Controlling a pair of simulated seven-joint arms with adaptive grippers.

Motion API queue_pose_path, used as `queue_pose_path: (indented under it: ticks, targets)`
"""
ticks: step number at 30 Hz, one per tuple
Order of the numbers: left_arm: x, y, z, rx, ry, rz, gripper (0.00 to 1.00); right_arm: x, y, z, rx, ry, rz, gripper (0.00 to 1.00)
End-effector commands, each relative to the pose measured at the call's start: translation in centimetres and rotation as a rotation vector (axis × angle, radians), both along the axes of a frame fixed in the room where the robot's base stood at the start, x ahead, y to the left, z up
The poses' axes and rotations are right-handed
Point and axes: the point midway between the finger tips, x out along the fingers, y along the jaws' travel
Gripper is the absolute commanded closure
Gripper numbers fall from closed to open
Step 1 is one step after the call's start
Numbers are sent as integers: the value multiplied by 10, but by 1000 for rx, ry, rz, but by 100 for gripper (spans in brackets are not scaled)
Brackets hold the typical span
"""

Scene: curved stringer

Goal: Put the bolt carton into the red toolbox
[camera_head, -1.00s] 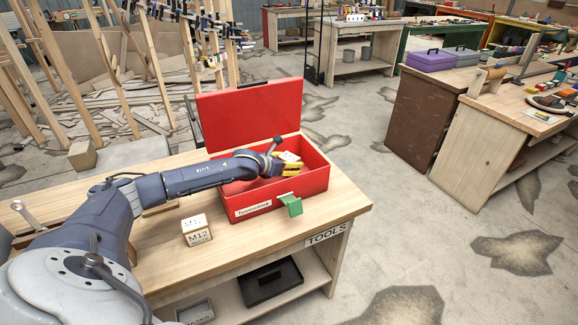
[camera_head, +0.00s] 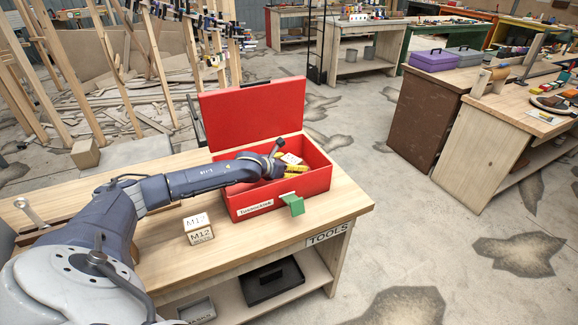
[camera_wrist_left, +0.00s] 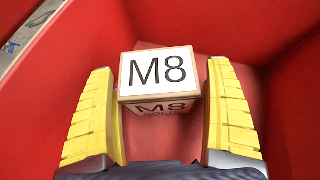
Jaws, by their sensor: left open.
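The red toolbox (camera_head: 238,199) stands on the wooden bench with its lid raised at the back. A small carton with a white label reading M8 (camera_wrist_left: 158,75) rests inside it; its pale top also shows in the head view (camera_head: 290,159). My left gripper (camera_head: 294,170) reaches down into the toolbox. In the left wrist view its yellow fingers (camera_wrist_left: 164,115) are open, one on each side of the M8 carton, with a narrow gap visible at each side. Another carton, marked M12 (camera_head: 199,229), sits on the bench left of the toolbox. My right gripper is not in view.
A black tray (camera_head: 271,281) lies on the shelf below the bench. Bare bench top (camera_head: 270,240) lies in front of the toolbox. Other benches stand at the right, with a purple case (camera_head: 430,60) on one.

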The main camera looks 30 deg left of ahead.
Motion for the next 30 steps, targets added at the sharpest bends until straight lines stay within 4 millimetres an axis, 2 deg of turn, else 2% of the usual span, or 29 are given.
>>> queue_pose_path:
  ticks: [5,21,30]
  targets:
    - [-7,2,7,3,1,-1,14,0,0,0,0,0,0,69]
    - [-83,15,48,2,2,-1,14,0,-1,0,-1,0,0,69]
    - [-102,18,60,1,0,0,14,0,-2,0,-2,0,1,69]
